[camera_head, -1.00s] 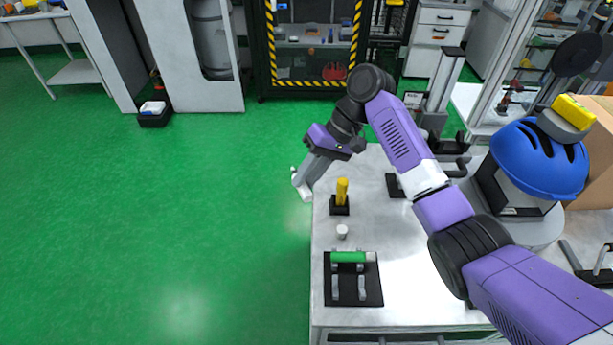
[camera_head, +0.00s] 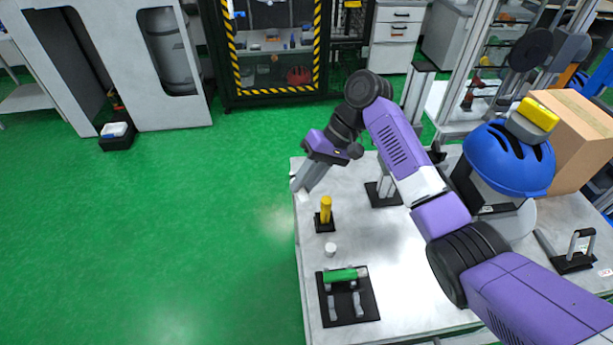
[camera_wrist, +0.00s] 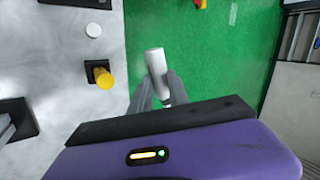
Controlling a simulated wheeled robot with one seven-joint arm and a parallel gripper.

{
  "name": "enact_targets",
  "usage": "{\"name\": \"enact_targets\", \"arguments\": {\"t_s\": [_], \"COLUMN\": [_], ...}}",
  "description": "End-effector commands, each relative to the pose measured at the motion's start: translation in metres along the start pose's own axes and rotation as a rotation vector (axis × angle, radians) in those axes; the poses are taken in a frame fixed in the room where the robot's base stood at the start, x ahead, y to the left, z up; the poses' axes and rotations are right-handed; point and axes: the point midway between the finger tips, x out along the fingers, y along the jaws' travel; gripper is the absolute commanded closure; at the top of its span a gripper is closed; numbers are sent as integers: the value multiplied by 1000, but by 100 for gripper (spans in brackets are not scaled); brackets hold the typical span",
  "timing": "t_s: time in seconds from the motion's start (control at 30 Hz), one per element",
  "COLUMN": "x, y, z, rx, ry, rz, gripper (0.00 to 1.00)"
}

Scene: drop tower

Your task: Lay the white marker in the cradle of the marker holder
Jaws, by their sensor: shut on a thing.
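My gripper (camera_wrist: 160,96) is shut on the white marker (camera_wrist: 155,62), which sticks out beyond the fingertips. In the wrist view the marker shows against green floor just beside the table edge. In the head view my gripper (camera_head: 305,180) is at the far left corner of the table, and the marker is mostly hidden. The marker holder (camera_head: 372,309) is a black plate with grey uprights at the near left of the table. A green cylinder (camera_head: 341,275) with pale ends lies across its far part.
On the table (camera_head: 405,265), a yellow marker-like cylinder (camera_head: 326,208) stands in a black base between my gripper and the holder. A small white cylinder (camera_head: 330,249) stands just behind the holder. A blue helmet (camera_head: 509,158) is at the right. Bare tabletop lies right of the holder.

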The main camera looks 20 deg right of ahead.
Motion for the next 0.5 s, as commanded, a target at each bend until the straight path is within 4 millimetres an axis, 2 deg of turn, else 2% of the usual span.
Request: {"name": "enact_targets", "arguments": {"t_s": [0.3, 0.5], "x": [-13, -40], "y": [-18, -22], "z": [9, 15], "rx": [26, 141], "ry": [18, 95], "rz": [-3, -4], "gripper": [100, 100]}}
